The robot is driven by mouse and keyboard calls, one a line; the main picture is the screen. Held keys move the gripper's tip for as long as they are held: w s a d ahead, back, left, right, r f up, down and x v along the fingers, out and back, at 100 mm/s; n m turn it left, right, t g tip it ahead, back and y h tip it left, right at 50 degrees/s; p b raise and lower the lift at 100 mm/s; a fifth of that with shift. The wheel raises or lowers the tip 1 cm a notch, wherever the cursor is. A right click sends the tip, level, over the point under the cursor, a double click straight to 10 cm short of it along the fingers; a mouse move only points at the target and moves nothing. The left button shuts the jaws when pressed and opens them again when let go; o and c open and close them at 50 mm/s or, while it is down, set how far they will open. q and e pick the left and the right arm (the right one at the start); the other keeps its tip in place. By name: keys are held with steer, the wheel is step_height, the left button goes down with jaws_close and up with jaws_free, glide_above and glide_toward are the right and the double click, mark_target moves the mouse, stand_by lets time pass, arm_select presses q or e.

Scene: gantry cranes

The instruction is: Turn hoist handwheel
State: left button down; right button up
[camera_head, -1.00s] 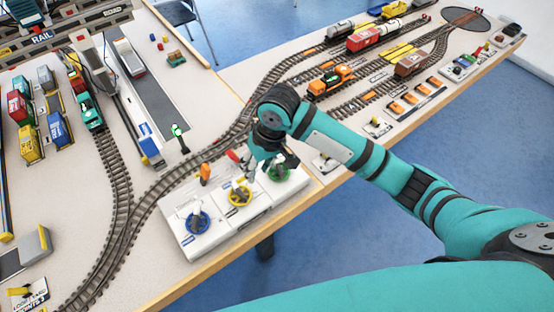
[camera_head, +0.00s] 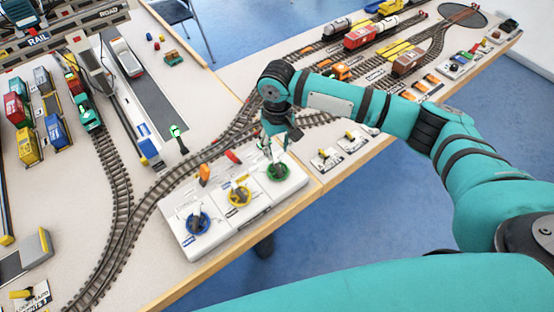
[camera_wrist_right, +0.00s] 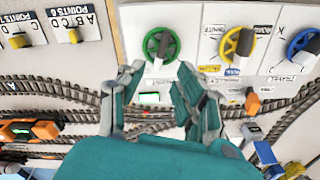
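A white control panel (camera_head: 240,217) carries three handwheels: blue (camera_head: 198,222), yellow (camera_head: 239,195) and green (camera_head: 278,172). I cannot read which one is labelled hoist. My right gripper (camera_head: 276,145) is just behind and above the green wheel in the head view. In the right wrist view, its two fingers (camera_wrist_right: 158,80) are spread apart with nothing between them. The green wheel (camera_wrist_right: 160,45) is beyond the fingertips, slightly above the gap. The yellow wheel (camera_wrist_right: 237,46) and blue wheel (camera_wrist_right: 304,48) are to the right there. My left gripper is not in view.
Curved railway track (camera_head: 150,212) runs behind the panel. Points levers (camera_head: 326,154) stand right of it. The table's front edge (camera_head: 298,202) is close.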

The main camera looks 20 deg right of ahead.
mark_target(277, 163)
step_height(277, 163, down, 8)
steer(key=shift+r, duration=0.2)
jaws_close()
